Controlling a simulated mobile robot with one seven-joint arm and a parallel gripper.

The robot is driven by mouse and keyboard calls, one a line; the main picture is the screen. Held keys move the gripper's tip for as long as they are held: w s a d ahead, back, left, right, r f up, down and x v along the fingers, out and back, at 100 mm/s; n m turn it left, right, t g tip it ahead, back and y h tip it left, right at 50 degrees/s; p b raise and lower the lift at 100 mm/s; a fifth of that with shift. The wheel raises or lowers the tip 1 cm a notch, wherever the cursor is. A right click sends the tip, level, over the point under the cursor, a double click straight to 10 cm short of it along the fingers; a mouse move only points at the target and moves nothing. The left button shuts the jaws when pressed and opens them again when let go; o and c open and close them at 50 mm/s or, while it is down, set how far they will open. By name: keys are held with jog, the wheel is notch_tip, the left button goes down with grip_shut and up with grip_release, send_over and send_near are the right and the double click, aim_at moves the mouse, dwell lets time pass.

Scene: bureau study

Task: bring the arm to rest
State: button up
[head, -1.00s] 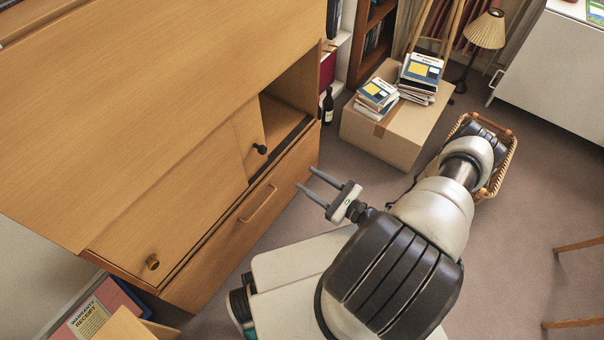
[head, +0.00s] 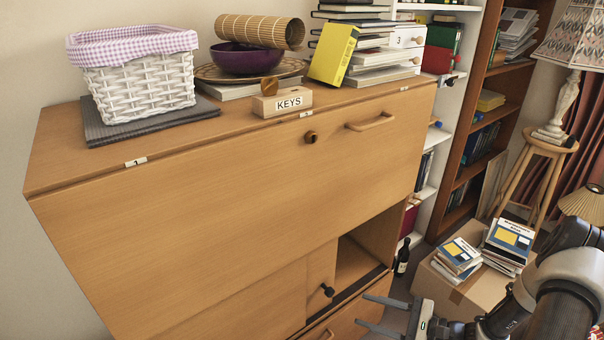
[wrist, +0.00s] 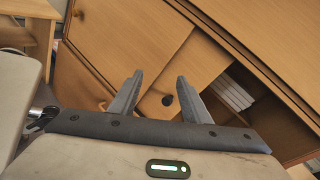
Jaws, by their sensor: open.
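My gripper (head: 388,316) is at the lower right of the head view, in front of the wooden bureau (head: 190,210). Its two fingers are apart with nothing between them. In the wrist view my gripper (wrist: 152,92) points at the lower bureau front, with a dark round knob (wrist: 168,100) seen in the gap between the fingers. The fingers appear apart from the bureau; the exact distance cannot be told. My arm (head: 560,285) reaches in from the lower right.
A cardboard box (head: 480,290) with magazine stacks stands right of the bureau, near shelves (head: 500,115) and a stool (head: 545,150). A white basket (head: 140,85), a purple bowl (head: 245,58) and a KEYS block (head: 282,102) sit on the bureau top. A compartment (head: 355,262) stands open.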

jog(key=s+a+r+n+g+h, duration=0.2)
jog(key=r+n+g, duration=0.15)
jog(key=r, duration=0.35)
jog(key=s+a+r+n+g+h, duration=0.25)
jog(key=r+n, duration=0.25)
jog(key=r, duration=0.3)
jog(key=s+a+r+n+g+h, duration=0.1)
jog(key=a+r+n+g+h, duration=0.15)
jog(key=r+n, duration=0.35)
jog(key=s+d+r+n+t+h, duration=0.1)
jog(key=s+r+n+t+h, duration=0.2)
jog(key=s+r, duration=0.4)
jog(key=s+d+r+n+t+h, duration=0.15)
jog(key=s+r+t+h, duration=0.25)
jog(key=r, duration=0.5)
notch_tip(320, 180, up, 21)
jog(key=p, duration=2.1)
jog(key=shift+s+d+r+g+p, duration=0.15)
jog(key=shift+s+r+g+p, duration=0.05)
jog(key=shift+g+p, duration=0.15)
